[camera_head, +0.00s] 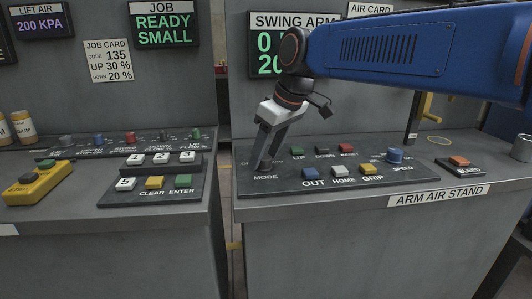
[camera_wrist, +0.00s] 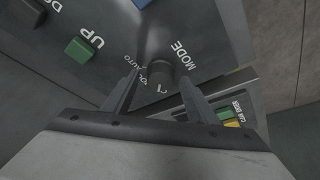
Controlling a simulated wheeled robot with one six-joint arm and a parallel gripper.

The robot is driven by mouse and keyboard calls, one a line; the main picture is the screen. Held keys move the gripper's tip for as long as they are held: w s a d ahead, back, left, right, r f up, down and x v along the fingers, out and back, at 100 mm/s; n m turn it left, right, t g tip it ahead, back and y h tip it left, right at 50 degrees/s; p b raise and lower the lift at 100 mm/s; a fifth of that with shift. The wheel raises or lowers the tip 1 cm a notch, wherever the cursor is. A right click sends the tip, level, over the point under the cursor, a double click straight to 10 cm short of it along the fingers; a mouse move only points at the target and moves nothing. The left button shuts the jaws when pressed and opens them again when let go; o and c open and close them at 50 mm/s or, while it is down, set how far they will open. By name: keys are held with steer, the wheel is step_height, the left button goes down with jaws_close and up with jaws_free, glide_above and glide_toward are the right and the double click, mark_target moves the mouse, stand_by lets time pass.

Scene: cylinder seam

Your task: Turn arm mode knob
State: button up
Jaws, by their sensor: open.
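The mode knob (camera_wrist: 160,75) is a dark round knob on the sloped control panel of the arm air stand, with the words MODE and AUTO beside it in the wrist view. My gripper (camera_wrist: 157,88) is open, with one finger on each side of the knob. I cannot tell whether the fingers touch it. In the head view my gripper (camera_head: 262,163) points down at the panel's left end, above the MODE label (camera_head: 265,177), and its fingers mostly hide the knob there.
Right of the knob, the panel (camera_head: 420,178) carries several buttons, including a blue OUT button (camera_head: 310,173), and a blue speed knob (camera_head: 394,156). A gap separates this stand from the left console, which has a keypad (camera_head: 160,159). A swing arm display (camera_head: 268,55) hangs behind my arm.

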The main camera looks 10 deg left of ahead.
steer(key=c, duration=1)
steer(key=shift+c, duration=0.2)
steer(key=m, duration=0.2)
steer(key=m+t+h, duration=0.1)
steer(key=m, duration=0.1)
steer(key=shift+s+a, duration=0.15)
steer(key=shift+s, duration=0.05)
steer(key=shift+m+t+h, duration=0.3)
steer(key=shift+m+h, duration=0.1)
steer(key=shift+m, duration=0.8)
steer(key=shift+m+t+h, duration=0.3)
steer(key=shift+m+h, duration=0.1)
steer(key=shift+m, duration=0.8)
